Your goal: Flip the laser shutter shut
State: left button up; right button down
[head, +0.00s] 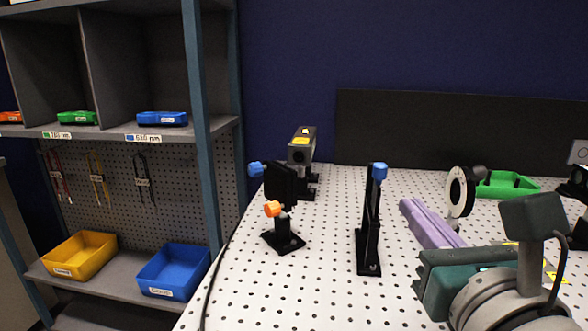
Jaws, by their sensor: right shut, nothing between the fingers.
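A black upright stand with a blue-tipped lever (370,220) stands on the perforated white table; it looks like the laser shutter, with its lever upright. The boxy laser (302,150) with a yellow label sits behind it to the left. A black optic mount with blue and orange knobs (281,190) stands in front of the laser. My right gripper (440,285) is at the lower right, apart from the lever and to its right. It is shut and empty; its fingertips are hard to make out. My left gripper is not in view.
A purple rail (431,223), a round ring mount (460,191) and a green tray (507,184) lie to the right. Shelves with a yellow bin (80,254) and a blue bin (173,270) stand left. A dark cable (217,270) runs along the table's left edge.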

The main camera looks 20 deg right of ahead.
aim_at(385, 177)
jog(key=x, duration=0.8)
jog(key=shift+w+d+f, duration=0.1)
jog(key=shift+w+d, duration=0.05)
jog(key=shift+w, duration=0.2)
jog(key=w+d, duration=0.1)
jog(key=w, duration=0.1)
jog(key=w+d, duration=0.1)
jog(key=w, duration=0.1)
jog(key=shift+d+f, duration=0.15)
jog(key=shift+d, duration=0.2)
jog(key=shift+a, duration=0.1)
